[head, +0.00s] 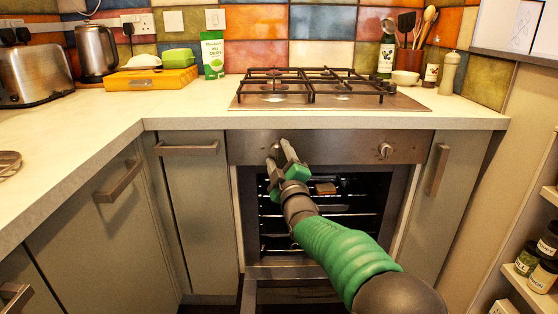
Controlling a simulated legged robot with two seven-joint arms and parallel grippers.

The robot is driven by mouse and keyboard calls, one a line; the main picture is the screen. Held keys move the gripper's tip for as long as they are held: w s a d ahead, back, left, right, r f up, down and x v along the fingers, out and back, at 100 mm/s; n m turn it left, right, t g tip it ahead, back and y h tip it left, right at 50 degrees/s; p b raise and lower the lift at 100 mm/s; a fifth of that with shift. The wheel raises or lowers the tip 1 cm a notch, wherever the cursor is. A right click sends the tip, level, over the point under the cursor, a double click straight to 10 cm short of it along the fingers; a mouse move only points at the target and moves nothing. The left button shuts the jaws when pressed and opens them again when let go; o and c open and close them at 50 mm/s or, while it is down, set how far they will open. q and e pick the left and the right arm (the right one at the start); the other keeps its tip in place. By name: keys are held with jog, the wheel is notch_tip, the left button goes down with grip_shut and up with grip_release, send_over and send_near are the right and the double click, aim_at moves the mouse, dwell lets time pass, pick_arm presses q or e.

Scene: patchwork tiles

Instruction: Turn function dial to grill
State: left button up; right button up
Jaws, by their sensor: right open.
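The oven's steel control panel (330,148) has a left dial (274,150) and a right dial (385,150). Their markings are too small to read, so I cannot tell which is the function dial or its setting. My right gripper (280,153) is open at the left dial, with its fingertips close about it and partly hiding it. I cannot tell whether they touch the dial. My green right arm reaches up from the lower right, in front of the oven. My left gripper is not in view.
The oven cavity (345,222) shows racks and a small brown item (325,188) below the panel. A gas hob (310,92) lies above on the counter (180,105). Cabinet handles (187,149) stick out at the left. Spice shelves (530,290) stand at the right edge.

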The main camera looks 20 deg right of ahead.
grip_shut()
dwell(0.3)
